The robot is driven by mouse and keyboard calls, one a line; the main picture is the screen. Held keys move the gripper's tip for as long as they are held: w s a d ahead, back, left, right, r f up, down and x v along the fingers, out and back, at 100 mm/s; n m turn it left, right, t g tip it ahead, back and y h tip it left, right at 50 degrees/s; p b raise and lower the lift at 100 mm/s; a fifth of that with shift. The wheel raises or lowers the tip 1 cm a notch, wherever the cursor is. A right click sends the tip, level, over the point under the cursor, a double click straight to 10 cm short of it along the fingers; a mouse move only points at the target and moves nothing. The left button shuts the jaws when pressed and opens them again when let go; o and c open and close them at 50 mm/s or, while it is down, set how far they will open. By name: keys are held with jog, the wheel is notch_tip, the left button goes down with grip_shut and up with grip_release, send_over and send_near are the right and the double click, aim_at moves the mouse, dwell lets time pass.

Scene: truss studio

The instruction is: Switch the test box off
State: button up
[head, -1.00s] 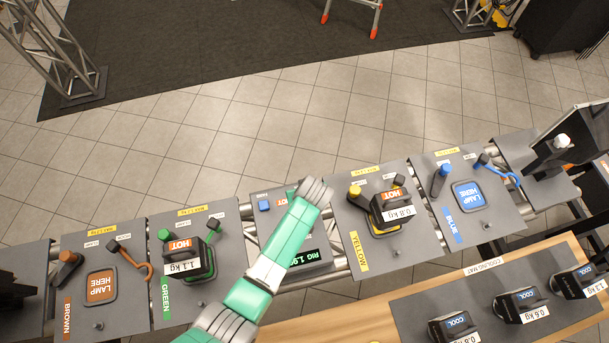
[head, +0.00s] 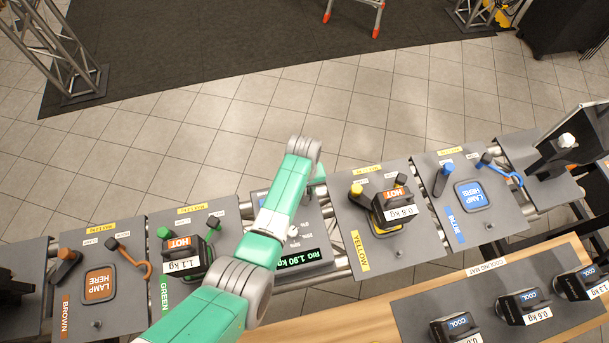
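No label naming a test box is readable. The middle grey panel (head: 318,238) carries a lit display (head: 298,260) reading "RIG 1.90 kg" and a small pale knob or switch (head: 293,232). My green and white arm reaches up across this panel's left part and hides much of it, including where a blue button showed before. My arm bends down at its grey far joint, above the panel's back edge. A bit of green shows just right of it. My gripper's fingers are hidden behind the arm, so its opening does not show.
A hot 1.1 kg lamp (head: 183,257) sits on the green panel left, and a hot 0.8 kg lamp (head: 395,205) on the yellow panel right. Brown (head: 98,287) and blue (head: 469,195) lamp places are empty. Several cool lamps stand on the cooling mat (head: 415,308).

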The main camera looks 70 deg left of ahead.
jog(key=shift+o, duration=1.3)
jog(key=r, duration=0.7)
jog(key=shift+a+r, duration=0.2)
jog(key=shift+r, duration=0.2)
